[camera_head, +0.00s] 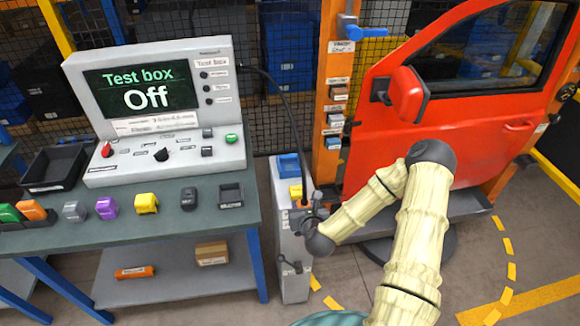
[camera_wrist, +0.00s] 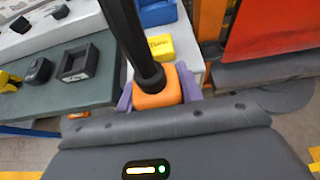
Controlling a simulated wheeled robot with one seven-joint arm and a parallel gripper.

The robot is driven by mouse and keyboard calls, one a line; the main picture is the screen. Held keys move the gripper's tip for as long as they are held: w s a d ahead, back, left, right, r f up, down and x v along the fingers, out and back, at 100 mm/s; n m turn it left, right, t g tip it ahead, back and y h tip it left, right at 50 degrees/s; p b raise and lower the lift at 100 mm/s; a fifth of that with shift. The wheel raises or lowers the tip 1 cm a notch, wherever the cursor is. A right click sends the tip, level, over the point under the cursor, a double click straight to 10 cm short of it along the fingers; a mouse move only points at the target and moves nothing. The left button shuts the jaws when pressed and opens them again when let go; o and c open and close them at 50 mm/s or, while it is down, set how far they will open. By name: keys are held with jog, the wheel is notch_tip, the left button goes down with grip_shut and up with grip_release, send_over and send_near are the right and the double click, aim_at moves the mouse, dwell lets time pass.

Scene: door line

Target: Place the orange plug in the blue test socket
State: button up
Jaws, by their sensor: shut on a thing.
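The orange plug (camera_wrist: 156,94) is between the purple fingers of my gripper (camera_wrist: 158,96) in the wrist view, with a thick black cable rising from its top. My gripper (camera_head: 306,208) is shut on it at the narrow grey pedestal (camera_head: 292,245) in the head view. The blue socket (camera_head: 289,165) is at the back of the pedestal top; it also shows in the wrist view (camera_wrist: 157,13). A yellow block (camera_head: 295,191) lies between it and my gripper. The plug's underside is hidden.
The test box (camera_head: 160,95) reads "Off" and stands on the bench (camera_head: 120,228) at left. Several coloured connectors sit along its front. An orange post (camera_head: 330,100) and a red car door (camera_head: 460,120) stand to the right of the pedestal.

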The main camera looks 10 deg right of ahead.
jog(key=w+r, duration=0.9)
jog(key=r, duration=0.3)
jog(key=shift+r, duration=0.2)
